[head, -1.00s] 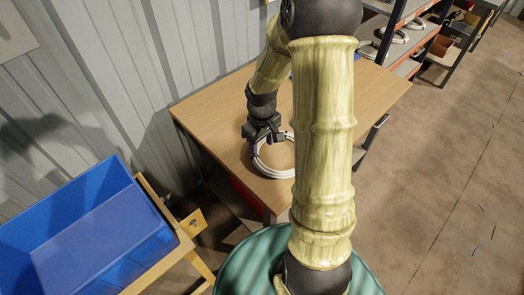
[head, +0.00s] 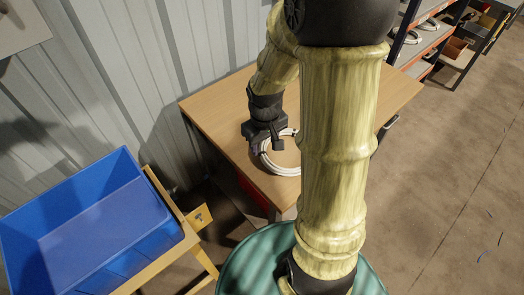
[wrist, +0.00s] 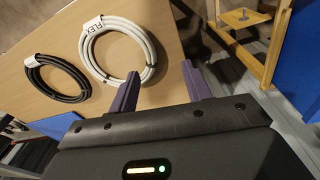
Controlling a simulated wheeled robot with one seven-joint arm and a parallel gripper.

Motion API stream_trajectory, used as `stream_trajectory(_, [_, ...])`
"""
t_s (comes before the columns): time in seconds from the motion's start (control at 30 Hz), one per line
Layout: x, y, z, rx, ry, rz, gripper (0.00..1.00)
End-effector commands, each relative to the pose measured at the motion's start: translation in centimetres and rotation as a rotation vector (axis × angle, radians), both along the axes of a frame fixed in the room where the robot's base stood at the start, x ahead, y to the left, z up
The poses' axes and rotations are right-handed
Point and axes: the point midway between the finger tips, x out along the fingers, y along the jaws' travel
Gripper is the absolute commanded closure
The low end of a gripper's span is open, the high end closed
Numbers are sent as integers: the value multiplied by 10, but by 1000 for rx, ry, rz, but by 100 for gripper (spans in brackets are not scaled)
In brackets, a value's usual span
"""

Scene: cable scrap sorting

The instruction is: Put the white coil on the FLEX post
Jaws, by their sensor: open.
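The white coil lies flat on the wooden table; it shows in the wrist view (wrist: 97,66) with a white FLEX tag (wrist: 92,25), and in the head view (head: 268,162) partly behind my arm. My gripper (wrist: 160,85) is open, its two purple fingers spread. The coil's near rim lies close to the left finger; I cannot tell whether it is between the fingers. In the head view my gripper (head: 265,140) is at the coil's far-left edge. No post marked FLEX can be made out.
A black coil (wrist: 58,78) lies beside the white one on the table (wrist: 125,22). A blue bin (head: 95,225) on a yellow wooden stand (head: 165,195) is at the left. Shelves with more coils (head: 425,30) stand at the back right. Corrugated wall borders the table.

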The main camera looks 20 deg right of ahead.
Motion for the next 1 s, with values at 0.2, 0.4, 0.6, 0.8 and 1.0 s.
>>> stream_trajectory(0.2, [-48,28,36,36,-111,-144,51])
stream_trajectory(0.4, [-65,36,43,63,-144,-204,51])
stream_trajectory(0.6, [-64,35,43,63,-143,-205,51])
stream_trajectory(0.8, [-64,35,59,63,-143,-204,51])
stream_trajectory(1.0, [-64,35,56,63,-143,-203,51])
